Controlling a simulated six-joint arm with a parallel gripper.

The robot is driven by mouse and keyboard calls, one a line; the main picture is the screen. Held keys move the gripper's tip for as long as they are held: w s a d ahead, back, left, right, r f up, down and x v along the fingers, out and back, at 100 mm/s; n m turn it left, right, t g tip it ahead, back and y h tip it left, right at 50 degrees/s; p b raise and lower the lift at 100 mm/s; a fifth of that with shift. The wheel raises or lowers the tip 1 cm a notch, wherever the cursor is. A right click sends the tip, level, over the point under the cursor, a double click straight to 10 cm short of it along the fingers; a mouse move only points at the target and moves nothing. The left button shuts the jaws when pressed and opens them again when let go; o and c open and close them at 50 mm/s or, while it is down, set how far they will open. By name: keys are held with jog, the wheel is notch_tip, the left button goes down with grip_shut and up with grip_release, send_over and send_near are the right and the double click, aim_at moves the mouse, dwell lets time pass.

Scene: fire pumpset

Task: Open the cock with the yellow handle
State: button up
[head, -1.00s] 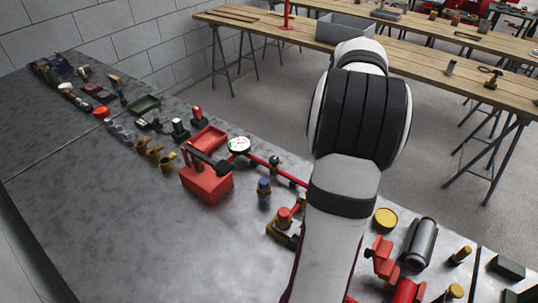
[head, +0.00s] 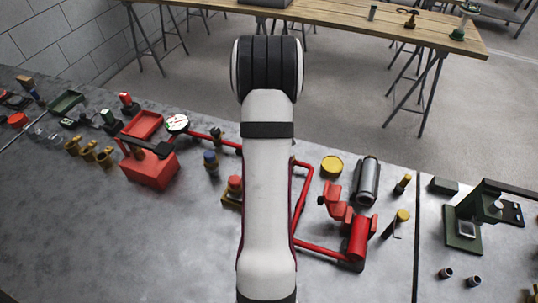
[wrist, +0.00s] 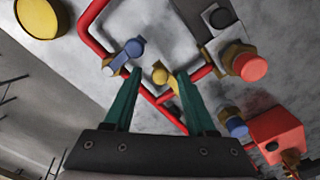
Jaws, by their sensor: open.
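The yellow handle (wrist: 160,74) shows in the wrist view on a small cock on the red pipework (wrist: 150,96). My gripper (wrist: 159,73) has two green fingers, open, one to each side of the yellow handle in the picture. I cannot tell whether they touch it or how far above it they are. A second cock with a blue handle (wrist: 133,49) sits just left of it, close to the left fingertip. In the head view my own arm hides both cocks and the gripper; only part of the red pipe loop (head: 304,190) shows.
A yellow round lid (wrist: 40,17) and a red pump (head: 358,238) are also near. The bench front (head: 130,245) is clear.

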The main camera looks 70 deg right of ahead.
grip_shut()
dwell(1.4)
